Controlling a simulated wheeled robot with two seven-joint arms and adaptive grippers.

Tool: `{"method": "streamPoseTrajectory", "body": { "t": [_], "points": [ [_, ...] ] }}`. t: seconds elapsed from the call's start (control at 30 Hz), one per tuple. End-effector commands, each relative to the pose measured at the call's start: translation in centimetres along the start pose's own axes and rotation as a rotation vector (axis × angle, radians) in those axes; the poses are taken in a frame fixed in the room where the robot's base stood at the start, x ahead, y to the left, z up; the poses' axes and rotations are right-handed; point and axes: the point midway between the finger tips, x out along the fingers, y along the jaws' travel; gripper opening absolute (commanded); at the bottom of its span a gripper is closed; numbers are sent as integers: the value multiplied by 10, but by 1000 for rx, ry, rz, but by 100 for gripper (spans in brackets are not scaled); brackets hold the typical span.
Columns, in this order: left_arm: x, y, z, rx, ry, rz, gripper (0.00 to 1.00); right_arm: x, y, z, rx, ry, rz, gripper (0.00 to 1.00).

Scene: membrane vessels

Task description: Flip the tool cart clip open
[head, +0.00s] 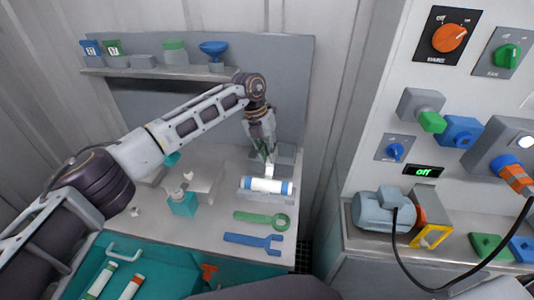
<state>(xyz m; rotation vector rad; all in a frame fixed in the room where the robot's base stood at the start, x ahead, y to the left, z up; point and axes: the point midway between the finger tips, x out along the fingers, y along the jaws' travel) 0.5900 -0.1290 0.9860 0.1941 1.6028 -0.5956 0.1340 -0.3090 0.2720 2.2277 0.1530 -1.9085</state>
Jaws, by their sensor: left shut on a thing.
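The tool cart clip (269,169) is a small pale upright piece just above a white cylinder with blue ends (258,185). The cylinder lies on a grey holder at the back right of the cart top. My left gripper (266,154) reaches down from above and is shut on the clip at its fingertips. The fingers partly hide the clip, and how far it is turned is too small to tell. My right gripper is not in view.
A green wrench (262,219) and a blue wrench (253,241) lie in front of the holder. A shelf (160,72) with several containers is behind. A control panel (420,120) rises at the right.

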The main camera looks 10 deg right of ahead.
Motion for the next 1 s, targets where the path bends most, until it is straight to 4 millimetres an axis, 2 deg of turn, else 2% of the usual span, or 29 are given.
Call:
{"method": "streamPoseTrajectory", "body": {
  "t": [0.03,0.07,0.23,0.57,0.9,1.0],
  "points": [
    [18,6,1,-4,2,11,0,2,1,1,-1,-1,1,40],
    [18,6,0,-3,2,11,22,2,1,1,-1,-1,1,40],
    [18,7,0,-7,2,11,43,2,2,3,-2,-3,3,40],
    [15,7,0,-6,4,11,43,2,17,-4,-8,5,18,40],
    [13,4,0,-4,4,8,43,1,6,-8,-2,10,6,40],
    [12,4,0,-3,3,8,43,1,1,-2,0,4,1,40]
  ]
}}
